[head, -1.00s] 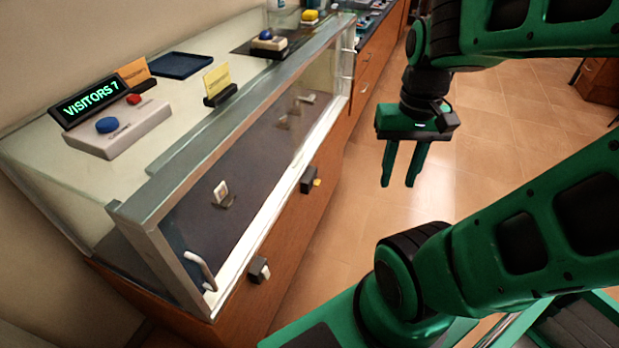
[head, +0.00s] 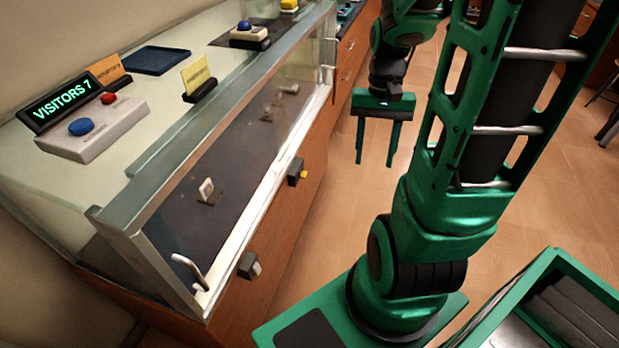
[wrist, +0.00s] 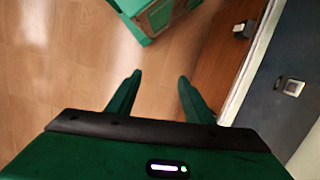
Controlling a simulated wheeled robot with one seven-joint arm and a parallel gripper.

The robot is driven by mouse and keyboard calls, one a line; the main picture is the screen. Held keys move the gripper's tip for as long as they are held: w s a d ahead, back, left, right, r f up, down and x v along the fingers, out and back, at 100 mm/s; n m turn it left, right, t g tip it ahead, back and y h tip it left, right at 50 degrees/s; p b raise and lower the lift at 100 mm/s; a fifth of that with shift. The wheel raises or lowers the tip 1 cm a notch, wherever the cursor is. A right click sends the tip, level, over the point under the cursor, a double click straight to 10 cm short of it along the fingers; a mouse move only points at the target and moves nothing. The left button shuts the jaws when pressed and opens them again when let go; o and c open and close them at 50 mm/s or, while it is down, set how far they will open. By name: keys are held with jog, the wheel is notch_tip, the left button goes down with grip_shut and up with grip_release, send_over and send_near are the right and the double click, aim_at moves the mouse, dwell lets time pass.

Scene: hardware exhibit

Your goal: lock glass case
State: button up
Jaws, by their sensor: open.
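The glass case (head: 150,228) stands along the left of the head view, with a pale metal frame and a glass front. A silver handle (head: 190,270) is at the near end of its front. On the wooden panel below the glass are a dark block with a grey-white part (head: 250,266) and a dark block with a yellow part (head: 298,173). My gripper (head: 375,163) hangs in the air over the floor, right of the case, fingers down. It is open and empty. In the wrist view, my gripper (wrist: 157,80) has the wooden panel on its right.
On top of the case are a "VISITORS 7" sign (head: 64,101), a box with blue and red buttons (head: 97,138), a blue tray (head: 156,60) and a yellow card (head: 196,76). The tiled floor (head: 325,215) beside the case is clear.

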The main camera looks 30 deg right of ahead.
jog(key=w+d+f+m+y, duration=0.2)
jog(key=w+f, duration=0.1)
jog(key=f, duration=0.4)
jog(key=w+d+f+m+y, duration=0.1)
jog(key=w+f+y, duration=0.15)
jog(key=f, duration=0.45)
jog(key=m+t+y, duration=0.5)
jog(key=m+t, duration=1.1)
send_near(304, 175)
jog(key=x, duration=0.7)
jog(key=shift+w+f, duration=0.35)
jog(key=shift+w, duration=0.15)
jog(key=shift+d, duration=0.1)
jog(key=c, duration=1)
